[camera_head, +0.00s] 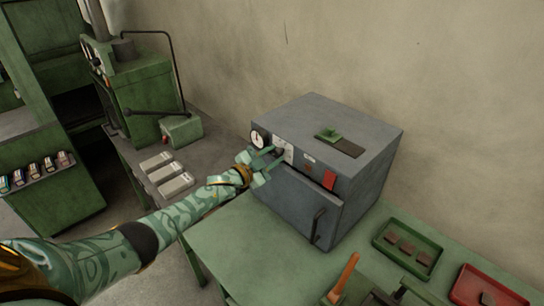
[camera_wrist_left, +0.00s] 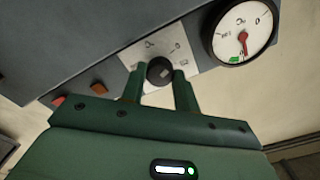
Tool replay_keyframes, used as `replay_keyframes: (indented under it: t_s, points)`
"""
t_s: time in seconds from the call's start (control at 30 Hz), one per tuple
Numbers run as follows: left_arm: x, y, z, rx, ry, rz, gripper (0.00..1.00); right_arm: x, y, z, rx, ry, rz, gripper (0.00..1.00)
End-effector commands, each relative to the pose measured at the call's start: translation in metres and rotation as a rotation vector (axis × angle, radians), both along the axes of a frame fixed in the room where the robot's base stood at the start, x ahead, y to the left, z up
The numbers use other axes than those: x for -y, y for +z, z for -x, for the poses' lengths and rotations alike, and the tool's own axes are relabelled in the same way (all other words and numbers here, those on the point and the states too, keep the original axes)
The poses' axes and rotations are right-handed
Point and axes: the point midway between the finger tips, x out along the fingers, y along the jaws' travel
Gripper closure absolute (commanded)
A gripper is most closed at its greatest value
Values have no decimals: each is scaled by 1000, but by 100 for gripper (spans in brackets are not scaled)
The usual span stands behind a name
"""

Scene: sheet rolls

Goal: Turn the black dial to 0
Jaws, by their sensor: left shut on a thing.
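The black dial (camera_wrist_left: 159,71) sits on a pale scale plate (camera_wrist_left: 150,49) on the front of a grey box-shaped machine (camera_head: 345,135). My left gripper (camera_wrist_left: 157,84) is at the dial, with one finger on each side of it, shut on it. In the head view my left gripper (camera_head: 268,160) reaches the upper left of the machine's front and mostly hides the dial. The scale's marks are too small and blurred to read, so I cannot tell the dial's setting. My right gripper is not in view.
A round white gauge with a red needle (camera_wrist_left: 241,34) sits beside the dial. The machine has a red switch (camera_head: 329,180) and a door handle (camera_head: 318,226). A green tray (camera_head: 437,262) and a red tray (camera_head: 468,283) lie on the bench at right.

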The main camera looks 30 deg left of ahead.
Motion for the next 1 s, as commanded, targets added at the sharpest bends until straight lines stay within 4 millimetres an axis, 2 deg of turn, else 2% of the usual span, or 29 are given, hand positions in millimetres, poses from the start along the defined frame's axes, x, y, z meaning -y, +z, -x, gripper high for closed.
replay_keyframes:
  t_s: [0.07, 0.1, 0.17, 0.2, 0.47, 0.57, 0.67, 1.0]
  points:
    - [0, -2, 1, -4, 1, 0, 92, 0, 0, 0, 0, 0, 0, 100]
    - [0, -2, 1, -4, 1, 0, 67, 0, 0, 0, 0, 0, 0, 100]
    - [0, -2, 1, -4, 1, 0, 50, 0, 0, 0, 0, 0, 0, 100]
    - [0, -2, 1, -4, 0, 0, 48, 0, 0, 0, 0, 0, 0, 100]
    - [0, -1, 1, -2, 1, -1, 48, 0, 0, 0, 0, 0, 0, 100]
    - [-3, -1, 8, -2, 1, -1, 48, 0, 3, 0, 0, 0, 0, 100]
    - [-8, 0, 24, -5, 0, -2, 48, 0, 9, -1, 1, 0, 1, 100]
    - [-38, -2, 110, -5, -1, -2, 48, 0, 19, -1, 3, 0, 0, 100]
